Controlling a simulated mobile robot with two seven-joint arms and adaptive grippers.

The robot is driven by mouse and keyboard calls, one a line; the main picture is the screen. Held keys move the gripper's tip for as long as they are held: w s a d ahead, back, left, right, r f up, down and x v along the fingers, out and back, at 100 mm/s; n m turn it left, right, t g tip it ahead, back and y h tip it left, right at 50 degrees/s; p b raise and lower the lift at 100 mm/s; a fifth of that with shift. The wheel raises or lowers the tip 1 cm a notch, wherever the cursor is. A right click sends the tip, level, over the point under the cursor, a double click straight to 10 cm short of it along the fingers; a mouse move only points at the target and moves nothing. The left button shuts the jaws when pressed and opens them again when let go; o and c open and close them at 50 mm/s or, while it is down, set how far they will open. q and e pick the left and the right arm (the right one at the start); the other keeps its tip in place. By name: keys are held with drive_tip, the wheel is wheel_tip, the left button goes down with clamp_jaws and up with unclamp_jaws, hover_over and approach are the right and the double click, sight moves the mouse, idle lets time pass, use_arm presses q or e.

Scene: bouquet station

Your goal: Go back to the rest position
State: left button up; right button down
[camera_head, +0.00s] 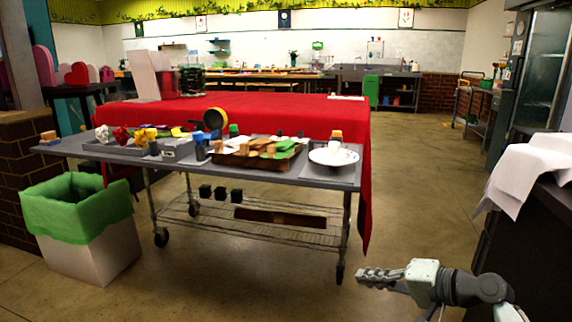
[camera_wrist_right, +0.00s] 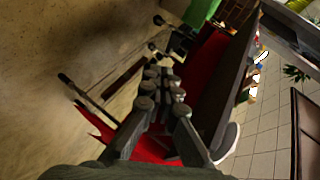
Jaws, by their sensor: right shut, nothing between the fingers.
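My right gripper (camera_head: 362,278) is at the lower right in the head view, in front of the table's right end and apart from it, over bare floor. Its fingers are together with nothing between them. In the right wrist view the gripper (camera_wrist_right: 162,82) points toward the table's side, with the red cloth behind it. My left gripper is not in the head view.
A wheeled metal table (camera_head: 325,181) holds trays, flowers and a white plate (camera_head: 333,156). A red-draped table (camera_head: 300,115) stands behind it. A bin with a green liner (camera_head: 78,210) is at left. A dark counter with white cloth (camera_head: 520,175) is at right. Floor between is open.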

drive_tip(key=s+d+f+n+g+h+p, duration=0.1)
drive_tip(key=s+f+g+h, duration=0.15)
drive_tip(key=s+f, duration=0.45)
drive_tip(key=s+d+f+n+g+h, duration=0.1)
drive_tip(key=s+d+f+n+h, duration=0.2)
drive_tip(key=f, duration=0.7)
use_arm(q)
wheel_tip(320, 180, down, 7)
drive_tip(key=p, duration=0.1)
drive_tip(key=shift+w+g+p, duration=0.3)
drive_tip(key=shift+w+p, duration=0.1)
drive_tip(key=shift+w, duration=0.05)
use_arm(e)
drive_tip(key=s+d+f+n+g+h, duration=0.1)
drive_tip(key=s+f, duration=0.3)
drive_tip(key=s, duration=0.5)
drive_tip(key=s+d+f+n+g+h, duration=0.1)
drive_tip(key=s+d+f+h, duration=0.3)
drive_tip(key=s, duration=0.6)
drive_tip(key=shift+s+d+f+n+g, duration=0.2)
drive_tip(key=shift+f+n+g, duration=0.15)
drive_tip(key=shift+n, duration=0.35)
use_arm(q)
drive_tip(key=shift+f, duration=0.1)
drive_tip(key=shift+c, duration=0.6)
use_arm(e)
drive_tip(key=c, duration=2.2)
unclamp_jaws()
drive_tip(key=shift+w, duration=0.1)
